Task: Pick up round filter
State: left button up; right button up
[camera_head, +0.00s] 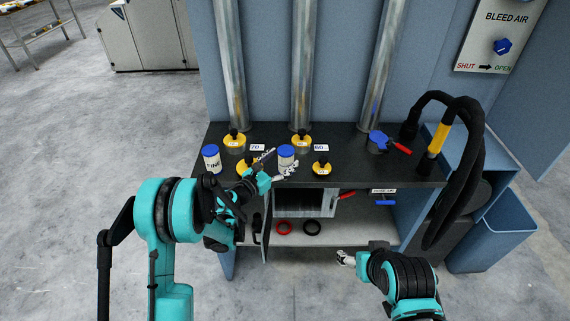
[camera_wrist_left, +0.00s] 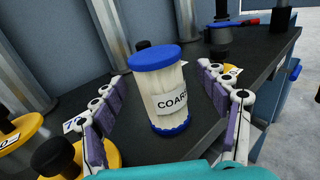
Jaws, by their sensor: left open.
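A round filter labelled "COAR…" (camera_head: 286,154), white with blue ends, stands upright on the dark bench top. It also shows in the left wrist view (camera_wrist_left: 160,88). A second round filter labelled "FINE" (camera_head: 211,160) stands at the bench's left end. My left gripper (camera_head: 279,165) is open at the first filter. In the left wrist view its fingers (camera_wrist_left: 162,108) are on either side of that filter, with gaps visible. My right gripper (camera_head: 346,258) is empty, low in front of the bench; its jaw opening is too small to tell.
Yellow-based, black-knobbed caps (camera_head: 235,140) (camera_head: 321,169) stand around the filters. A blue valve with a red handle (camera_head: 380,142) and black hoses (camera_head: 462,130) are at right. Red (camera_head: 284,227) and black (camera_head: 312,228) rings lie on the lower shelf. Metal pipes (camera_head: 302,65) rise behind.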

pick_arm(q)
jog(key=x, duration=0.2)
jog(key=shift+w+d, duration=0.15)
jog(key=shift+w, duration=0.1)
jog(key=c, duration=1.4)
pick_arm(e)
jog(key=shift+f, duration=0.35)
pick_arm(q)
jog(key=shift+r, duration=0.1)
